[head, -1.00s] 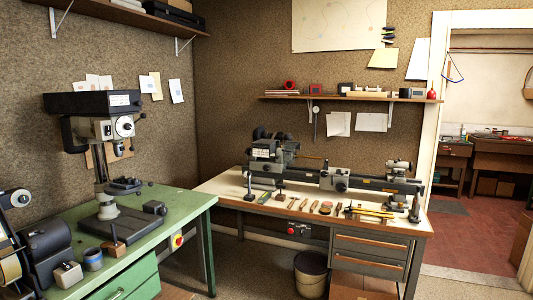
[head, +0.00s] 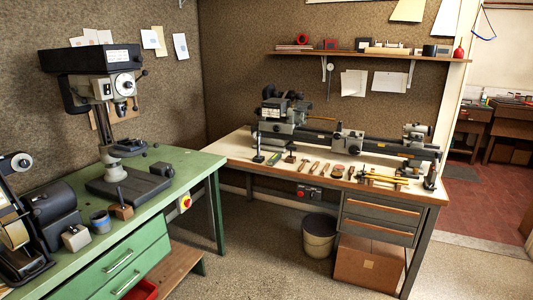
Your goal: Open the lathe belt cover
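The lathe (head: 340,138) stands along the back of the pale-topped workbench (head: 235,146). Its grey headstock (head: 276,131) is at the left end, with dark rounded parts (head: 270,93) on top and behind. I cannot tell at this distance which part is the belt cover or whether it is open. Neither of my grippers is in view.
Hand tools (head: 315,168) lie along the bench's front edge. A green bench (head: 130,235) with a drill press (head: 105,100) stands at left. A bin (head: 320,235) and a cardboard box (head: 367,262) sit under the lathe bench. The floor (head: 245,262) in front is clear.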

